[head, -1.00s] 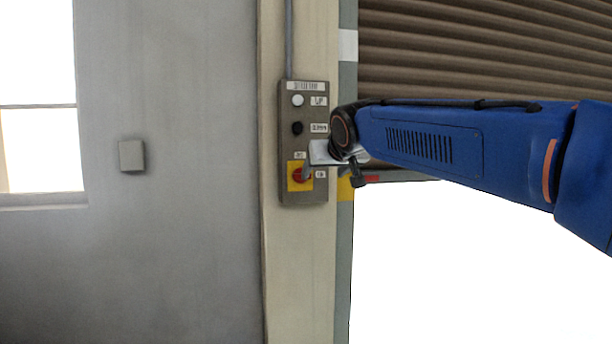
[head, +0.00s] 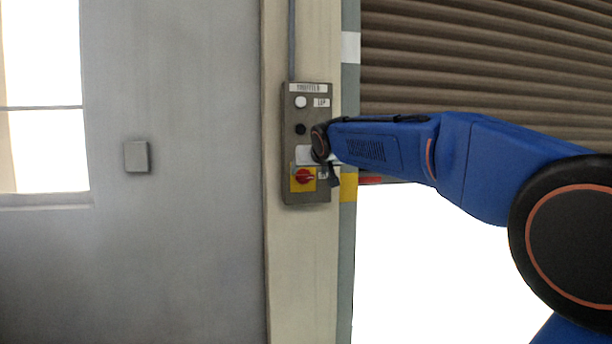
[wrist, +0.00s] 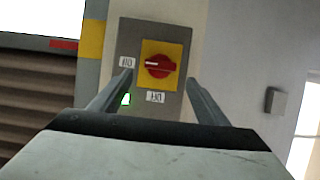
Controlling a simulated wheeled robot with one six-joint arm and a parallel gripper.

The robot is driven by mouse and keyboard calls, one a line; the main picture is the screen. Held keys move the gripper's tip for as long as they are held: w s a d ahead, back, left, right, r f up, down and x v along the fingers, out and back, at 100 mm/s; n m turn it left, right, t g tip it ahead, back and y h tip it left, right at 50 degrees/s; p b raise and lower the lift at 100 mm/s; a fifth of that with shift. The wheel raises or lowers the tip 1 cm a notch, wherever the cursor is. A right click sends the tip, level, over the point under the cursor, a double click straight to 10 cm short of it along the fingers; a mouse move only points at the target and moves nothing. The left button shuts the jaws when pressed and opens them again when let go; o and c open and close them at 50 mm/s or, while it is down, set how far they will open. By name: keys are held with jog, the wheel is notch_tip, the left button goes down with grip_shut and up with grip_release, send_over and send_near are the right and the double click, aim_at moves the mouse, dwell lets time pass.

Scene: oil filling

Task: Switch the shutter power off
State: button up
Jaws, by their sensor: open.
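The shutter control box (head: 307,195) is a grey panel on the cream post. Its red rotary power switch (head: 303,176) sits on a yellow square plate near the bottom. In the wrist view the red switch (wrist: 159,67) shows between the fingers, its white mark pointing left towards a small label (wrist: 127,62). Another label (wrist: 156,97) lies below the plate, and a small green light (wrist: 126,99) glows beside it. My gripper (wrist: 158,80) is open and empty, with the fingers apart on either side of the switch and not visibly touching it. The head view partly hides my gripper (head: 313,164).
A white button (head: 300,102) and a black button (head: 300,129) sit higher on the box. The brown slatted shutter (head: 480,60) is partly raised at the right, with a bright opening below. A small grey wall box (head: 136,157) and a window are left.

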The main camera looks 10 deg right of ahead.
aim_at(305, 175)
jog(key=shift+x, duration=3.15)
jog(key=shift+c, duration=0.6)
jog(key=c, duration=0.9)
